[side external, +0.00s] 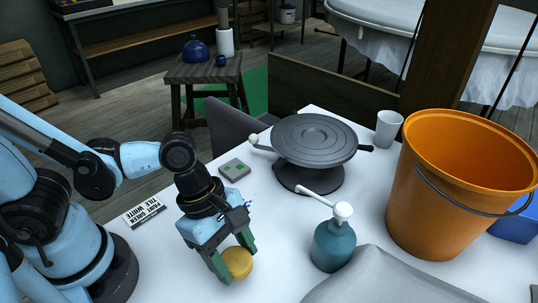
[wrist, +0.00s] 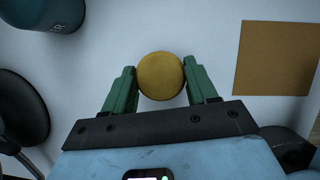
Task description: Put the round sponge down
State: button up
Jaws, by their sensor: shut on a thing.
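The round sponge (side external: 237,263) is a yellow disc low over the white table, near its front in the side view. It also shows in the wrist view (wrist: 160,76), between the green fingers. My gripper (side external: 233,262) points down and is shut on the sponge, one finger on each side of it. In the wrist view my gripper (wrist: 160,82) holds the sponge near the fingertips. I cannot tell whether the sponge touches the table.
A teal pump bottle (side external: 334,246) stands right of my gripper. Behind are a dark turntable (side external: 314,140), a small grey box (side external: 234,169) and a printed card (side external: 144,212). An orange bucket (side external: 440,200) and grey cloth (side external: 385,283) are at right. A brown square (wrist: 276,58) lies beside the sponge.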

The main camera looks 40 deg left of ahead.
send_over(297, 231)
jog(key=a, duration=0.2)
jog(key=shift+s+d, duration=0.25)
jog(key=shift+w+f, duration=0.15)
jog(key=shift+f, duration=1.6)
jog(key=shift+f, duration=0.1)
jog(key=o, duration=1.1)
jog(key=w+v, duration=0.1)
jog(key=v, duration=1.1)
jog(key=s+a+r+m+t+y, duration=0.1)
jog(key=s+a+m+t+y, duration=0.1)
jog(key=a+m, duration=0.4)
jog(key=s+a+r+m+t+y, duration=0.1)
jog(key=a+m, duration=0.5)
jog(key=m, duration=0.7)
jog(key=s+t+y, duration=0.1)
jog(key=s+t, duration=0.1)
jog(key=t, duration=0.1)
jog(key=shift+s+a+m+y, duration=0.3)
jog(key=shift+s+m, duration=0.05)
jog(key=shift+m, duration=0.05)
